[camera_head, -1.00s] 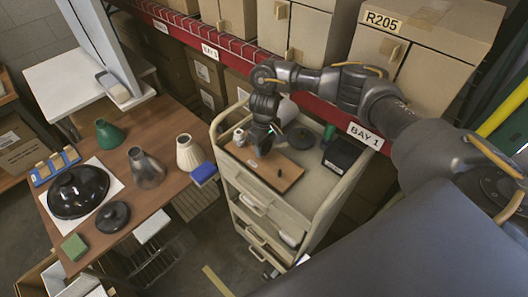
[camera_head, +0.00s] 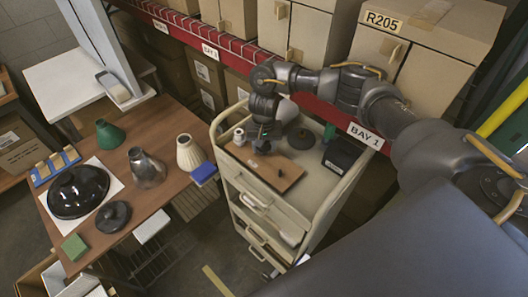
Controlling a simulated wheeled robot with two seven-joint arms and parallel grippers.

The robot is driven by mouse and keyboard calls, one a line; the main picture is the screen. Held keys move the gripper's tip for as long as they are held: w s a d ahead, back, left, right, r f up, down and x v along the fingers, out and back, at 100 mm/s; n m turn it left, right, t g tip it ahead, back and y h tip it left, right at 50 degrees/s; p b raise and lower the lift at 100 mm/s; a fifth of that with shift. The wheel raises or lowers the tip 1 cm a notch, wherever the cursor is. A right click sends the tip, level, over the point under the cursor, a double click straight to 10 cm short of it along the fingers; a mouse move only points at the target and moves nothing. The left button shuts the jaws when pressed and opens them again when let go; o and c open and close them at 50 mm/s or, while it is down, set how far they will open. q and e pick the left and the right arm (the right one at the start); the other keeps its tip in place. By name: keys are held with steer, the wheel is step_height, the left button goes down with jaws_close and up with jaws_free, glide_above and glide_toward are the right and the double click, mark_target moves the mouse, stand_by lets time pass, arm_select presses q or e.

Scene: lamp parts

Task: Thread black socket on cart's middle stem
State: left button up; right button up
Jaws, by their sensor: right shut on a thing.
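My right gripper (camera_head: 263,147) is over the cart (camera_head: 308,192), pointing down above the brown wooden board (camera_head: 288,184) on its top. It is shut on a small dark thing, most likely the black socket, which the fingers largely hide. A small dark upright piece (camera_head: 278,172) stands on the board to the right of the gripper, and a small pale spot (camera_head: 253,163) shows to its left. The middle stem is hidden by the gripper, so I cannot tell whether socket and stem touch. My left gripper is not in view.
On the cart stand a white roll (camera_head: 238,137), a black round base (camera_head: 301,138), a green cylinder (camera_head: 329,132) and a black box (camera_head: 342,155). A wooden table (camera_head: 150,190) with lamp shades is at left. Shelving with a red beam is behind the cart.

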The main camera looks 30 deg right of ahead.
steer(key=shift+s+f, duration=0.25)
steer(key=shift+f, duration=0.1)
steer(key=shift+m, duration=0.6)
steer(key=o, duration=1)
steer(key=shift+o, duration=0.7)
steer(key=shift+w+r, duration=0.1)
